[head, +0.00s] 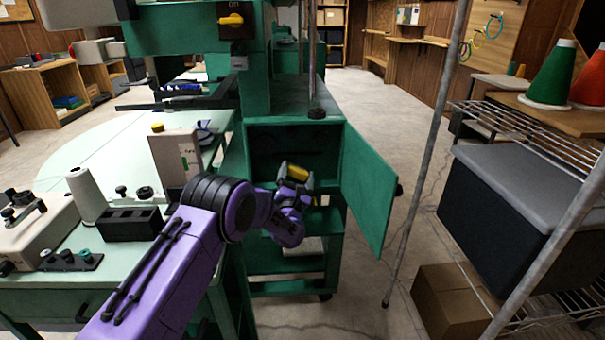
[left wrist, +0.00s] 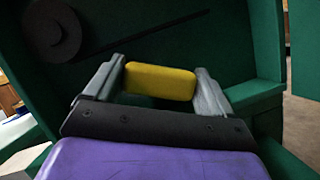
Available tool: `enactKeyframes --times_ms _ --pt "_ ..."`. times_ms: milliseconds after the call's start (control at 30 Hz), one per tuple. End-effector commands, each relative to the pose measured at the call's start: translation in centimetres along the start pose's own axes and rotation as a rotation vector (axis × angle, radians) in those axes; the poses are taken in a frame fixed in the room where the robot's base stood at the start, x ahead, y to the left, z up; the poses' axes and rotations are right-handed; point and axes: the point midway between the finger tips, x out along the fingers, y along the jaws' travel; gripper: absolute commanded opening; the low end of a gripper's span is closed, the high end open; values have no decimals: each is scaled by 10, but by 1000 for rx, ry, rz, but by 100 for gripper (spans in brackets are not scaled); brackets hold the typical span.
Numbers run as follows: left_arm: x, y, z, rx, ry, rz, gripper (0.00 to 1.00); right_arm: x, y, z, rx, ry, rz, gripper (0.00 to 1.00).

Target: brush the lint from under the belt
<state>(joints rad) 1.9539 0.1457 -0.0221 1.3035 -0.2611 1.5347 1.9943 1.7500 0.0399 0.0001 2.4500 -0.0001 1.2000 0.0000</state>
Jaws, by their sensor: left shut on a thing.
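My left gripper (head: 293,178) is at the open front of a green cabinet compartment (head: 281,131). It is shut on a yellow block-shaped thing, likely the brush handle (left wrist: 160,81), which sits between the two grey fingers. Any bristles are hidden. In the left wrist view, the belt (left wrist: 140,36) is a thin dark slanting line on the compartment's back wall, running to a round dark pulley (left wrist: 51,30). The held thing appears below the belt in that view; I cannot tell whether it touches anything. No lint can be made out. My right gripper is not in view.
The green cabinet door (head: 369,190) stands open to the right of the compartment. A grey metal pole (head: 428,150) and wire shelving (head: 540,140) stand further right. A table with a white thread cone (head: 88,195) is at the left.

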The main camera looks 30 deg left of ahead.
Motion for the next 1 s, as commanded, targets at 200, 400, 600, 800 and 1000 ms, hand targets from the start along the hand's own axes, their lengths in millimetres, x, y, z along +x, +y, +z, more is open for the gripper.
enactKeyframes --times_ms 200,400,600,800,1000 --pt "-4 17 -7 1 1 0 60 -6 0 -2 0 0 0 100" --pt "-8 28 -14 -1 0 -2 60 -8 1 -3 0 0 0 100" --pt "-9 40 -20 0 1 0 60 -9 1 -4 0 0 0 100" --pt "-12 57 -29 0 1 0 60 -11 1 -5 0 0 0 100" --pt "-12 58 -30 0 0 -1 60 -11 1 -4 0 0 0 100"
